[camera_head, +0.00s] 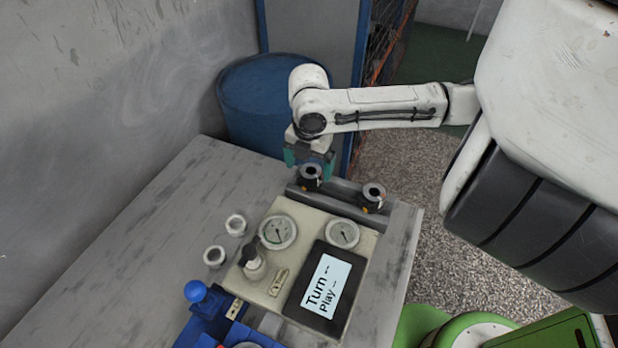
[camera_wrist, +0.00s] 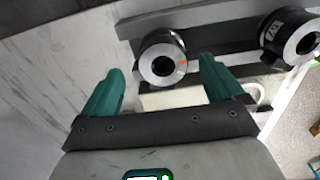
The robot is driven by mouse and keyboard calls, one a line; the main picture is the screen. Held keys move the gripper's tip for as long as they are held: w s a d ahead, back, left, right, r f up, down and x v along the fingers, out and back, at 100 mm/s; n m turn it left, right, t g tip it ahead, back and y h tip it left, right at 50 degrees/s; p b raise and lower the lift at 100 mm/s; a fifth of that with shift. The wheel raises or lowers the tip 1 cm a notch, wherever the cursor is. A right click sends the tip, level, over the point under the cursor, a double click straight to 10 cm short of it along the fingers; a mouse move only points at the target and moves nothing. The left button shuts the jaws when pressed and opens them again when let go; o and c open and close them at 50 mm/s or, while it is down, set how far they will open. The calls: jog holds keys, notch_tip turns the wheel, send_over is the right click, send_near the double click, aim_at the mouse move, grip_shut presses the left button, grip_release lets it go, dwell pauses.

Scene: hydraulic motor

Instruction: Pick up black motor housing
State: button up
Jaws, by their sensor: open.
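Two black ring-shaped motor housings with pale metal faces stand on a dark rail. One housing (camera_head: 311,180) is just below my gripper (camera_head: 307,160) in the head view; the other housing (camera_head: 373,196) is to its right. In the wrist view the first housing (camera_wrist: 162,62) shows just beyond and between the teal fingertips of my gripper (camera_wrist: 161,76), and no contact can be seen.
The dark rail (camera_head: 341,204) lies on a grey table (camera_head: 130,250). In front is a beige panel with gauges (camera_head: 278,231) and a black screen unit (camera_head: 325,290). A blue barrel (camera_head: 255,105) stands behind.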

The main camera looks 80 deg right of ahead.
aim_at(311, 177)
jog(key=f, duration=0.5)
jog(key=shift+s+p, duration=0.2)
jog(key=shift+p, duration=0.1)
jog(key=c, duration=1.6)
jog(key=shift+r, duration=0.15)
